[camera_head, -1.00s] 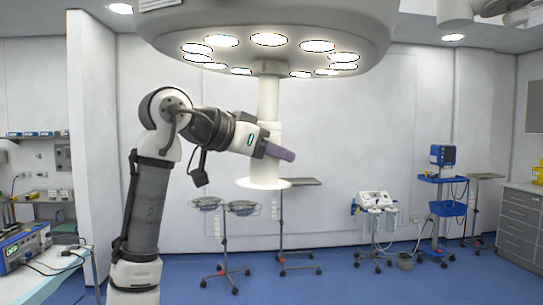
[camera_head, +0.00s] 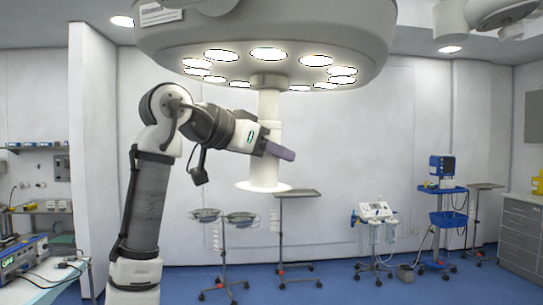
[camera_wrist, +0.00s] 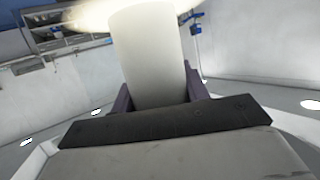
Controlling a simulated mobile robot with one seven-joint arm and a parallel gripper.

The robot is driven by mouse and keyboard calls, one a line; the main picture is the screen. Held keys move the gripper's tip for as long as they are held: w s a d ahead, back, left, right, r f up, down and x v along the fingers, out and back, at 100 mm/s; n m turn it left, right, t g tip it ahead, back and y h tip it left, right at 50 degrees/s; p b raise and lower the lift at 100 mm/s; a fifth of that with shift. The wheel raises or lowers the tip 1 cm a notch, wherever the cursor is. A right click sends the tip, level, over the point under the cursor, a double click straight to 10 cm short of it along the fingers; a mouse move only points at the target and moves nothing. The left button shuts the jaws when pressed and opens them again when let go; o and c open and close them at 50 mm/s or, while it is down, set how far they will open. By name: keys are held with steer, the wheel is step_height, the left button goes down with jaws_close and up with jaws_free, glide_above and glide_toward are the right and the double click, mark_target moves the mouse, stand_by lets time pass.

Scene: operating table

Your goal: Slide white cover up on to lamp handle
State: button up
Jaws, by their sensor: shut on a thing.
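The white cover (camera_head: 264,176) is a pale upright tube with a wide flange at its lower end. It hangs below the round surgical lamp (camera_head: 364,45), in line with the lamp handle (camera_head: 268,103), whose upper part shows between cover and lamp. My gripper (camera_head: 278,151) is shut on the cover, with one purple finger in front of it. In the wrist view the white cover (camera_wrist: 148,55) fills the space between the purple fingers. How far the handle reaches into the cover is hidden.
Two stands with trays (camera_head: 298,193) are behind and below the cover. A blue cart (camera_head: 448,219) and a white device on a stand (camera_head: 374,211) are farther right. The air around the cover is clear; the lit lamp head is close above my arm.

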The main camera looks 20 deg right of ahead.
steer(key=shift+r, duration=0.5)
steer(key=o, duration=1)
steer(key=shift+o, duration=0.2)
steer(key=b+v, duration=0.3)
steer(key=v, duration=1)
steer(key=shift+a, duration=0.4)
steer(key=shift+s, duration=0.15)
